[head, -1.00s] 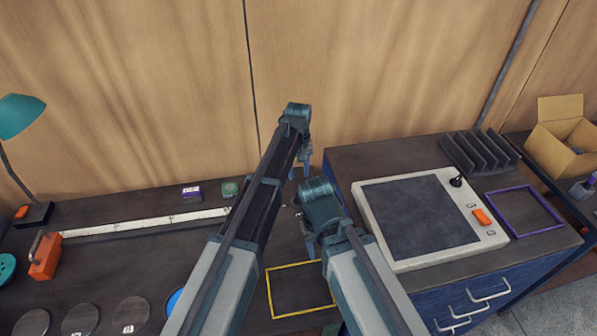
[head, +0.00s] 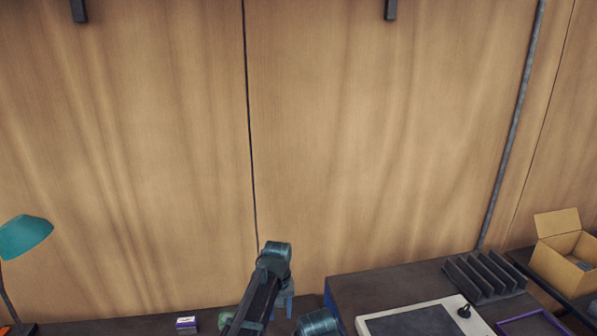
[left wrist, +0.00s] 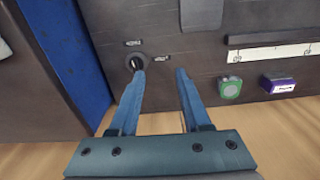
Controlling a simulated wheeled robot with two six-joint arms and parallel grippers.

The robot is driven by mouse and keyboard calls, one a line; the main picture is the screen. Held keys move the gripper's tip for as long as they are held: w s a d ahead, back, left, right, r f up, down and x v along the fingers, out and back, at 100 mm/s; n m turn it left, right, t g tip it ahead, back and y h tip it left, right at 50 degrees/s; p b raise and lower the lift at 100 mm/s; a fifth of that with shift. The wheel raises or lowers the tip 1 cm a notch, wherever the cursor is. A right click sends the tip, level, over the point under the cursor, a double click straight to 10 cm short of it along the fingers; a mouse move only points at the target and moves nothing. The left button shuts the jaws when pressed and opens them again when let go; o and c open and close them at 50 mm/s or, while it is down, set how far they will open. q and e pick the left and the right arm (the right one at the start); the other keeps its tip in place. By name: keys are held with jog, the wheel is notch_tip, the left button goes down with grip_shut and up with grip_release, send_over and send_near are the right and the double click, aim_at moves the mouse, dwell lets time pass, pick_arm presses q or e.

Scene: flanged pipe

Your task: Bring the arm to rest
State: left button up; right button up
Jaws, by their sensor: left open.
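My left gripper (head: 284,303) hangs from the end of my left arm near the bottom of the head view, pointing down in front of the wooden wall. In the left wrist view its two blue fingers (left wrist: 158,72) are spread apart with nothing between them, above the dark bench top (left wrist: 195,55). Only a teal joint of my right arm (head: 318,322) shows at the bottom edge of the head view. The right gripper's fingers are out of frame.
A purple box (left wrist: 277,86) and a green block (left wrist: 230,88) lie beside a white strip (left wrist: 272,54). A blue cabinet side (left wrist: 62,55) stands left in the wrist view. A white-framed panel (head: 425,319), dark rack (head: 485,275) and cardboard box (head: 565,262) are at right.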

pick_arm(q)
jog(key=s+a+m, duration=0.1)
jog(key=s+a, duration=0.5)
jog(key=s, duration=0.3)
jog(key=s+a+m, duration=0.1)
jog(key=s+a, duration=0.4)
jog(key=s, duration=0.3)
jog(key=s+d+f+m+y+b, duration=0.1)
jog(key=s+d+f+m+b, duration=0.2)
jog(key=d, duration=0.7)
jog(key=s+f+b, duration=0.2)
jog(key=s, duration=0.1)
jog(key=shift+s+d+m, duration=0.15)
jog(key=shift+m, duration=0.15)
jog(key=shift+f+g, duration=0.15)
jog(key=shift+g, duration=0.15)
